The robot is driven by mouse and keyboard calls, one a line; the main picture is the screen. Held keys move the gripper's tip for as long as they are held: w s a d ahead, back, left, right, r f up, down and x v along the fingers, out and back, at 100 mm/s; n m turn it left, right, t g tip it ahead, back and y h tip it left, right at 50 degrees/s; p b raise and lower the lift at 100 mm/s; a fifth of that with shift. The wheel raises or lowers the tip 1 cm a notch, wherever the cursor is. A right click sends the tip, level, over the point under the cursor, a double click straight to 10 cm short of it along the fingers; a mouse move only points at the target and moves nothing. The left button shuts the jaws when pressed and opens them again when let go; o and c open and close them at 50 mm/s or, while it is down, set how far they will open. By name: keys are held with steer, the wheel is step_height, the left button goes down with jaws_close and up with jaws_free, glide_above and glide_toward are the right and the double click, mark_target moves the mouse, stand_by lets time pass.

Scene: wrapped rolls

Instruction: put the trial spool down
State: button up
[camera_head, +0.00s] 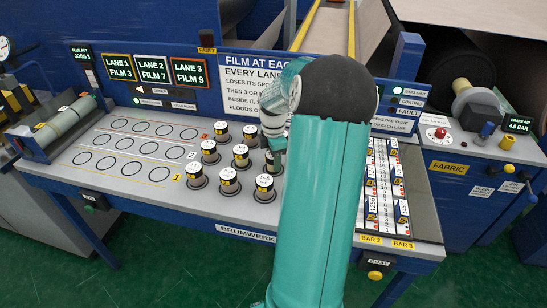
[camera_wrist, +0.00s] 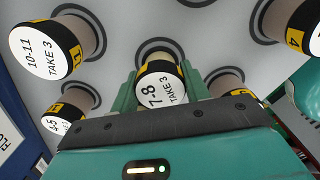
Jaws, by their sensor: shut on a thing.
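The trial spool (camera_wrist: 162,88), with a black band, yellow tag and white end marked "7-8 TAKE 3", is between the fingers of my gripper (camera_wrist: 163,92) in the wrist view. My gripper is shut on it. A dark ring on the grey deck shows just behind it; I cannot tell whether the spool touches the deck. In the head view my gripper (camera_head: 274,146) is at the right side of the spool group, and my arm hides much of that area.
Similar spools stand close by, including a front one (camera_head: 264,187) and one marked "10-11 TAKE 3" (camera_wrist: 48,48). Empty rings (camera_head: 131,155) fill the deck's left part. A rack of small labelled blocks (camera_head: 397,185) stands right of my arm. A sign panel (camera_head: 245,80) rises behind.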

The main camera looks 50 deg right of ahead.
steer(key=o, duration=1.1)
step_height(320, 180, up, 12)
steer(key=w+a+r+m+h, duration=0.1)
steer(key=w+a+r+m, duration=0.2)
steer(key=a, duration=0.8)
steer(key=a+r+m+t+h, duration=0.15)
steer(key=a+r, duration=0.25)
steer(key=a, duration=0.9)
steer(key=s+a+m+t, duration=0.1)
steer(key=s+a+m, duration=0.1)
steer(key=a, duration=0.3)
steer(key=s+a+m+t+y, duration=0.1)
steer(key=s+a+m, duration=0.1)
steer(key=s+a, duration=0.3)
steer(key=s+a+f+m+t+y, duration=0.1)
steer(key=s+a+m+t, duration=0.1)
steer(key=a, duration=0.5)
steer(key=shift+s+a+f+m+y, duration=0.15)
steer(key=shift+s+m, duration=0.1)
steer(key=shift+s, duration=0.15)
steer(key=shift+s+a+r+m+y, duration=0.1)
steer(key=shift+s+m, duration=0.1)
steer(key=shift+s, duration=0.2)
